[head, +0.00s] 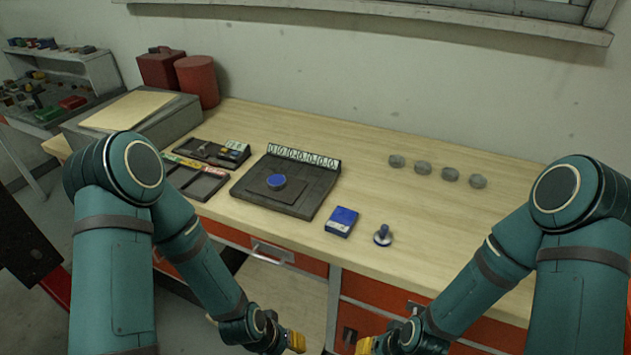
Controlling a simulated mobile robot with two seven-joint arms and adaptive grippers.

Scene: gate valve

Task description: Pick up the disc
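Which disc is meant cannot be told from the view. My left gripper (297,342) and my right gripper (363,346) show yellow tips at the bottom edge, below the bench front and well away from the discs. Both are small and partly cut off, so their opening cannot be told.
The wooden bench (450,230) is clear at the right. A blue box (341,222) and a blue-topped knob piece (383,235) stand near its front edge. Dark trays (197,179) lie left of the board. Red canisters (197,82) stand at the back left. Orange drawers (385,291) are below.

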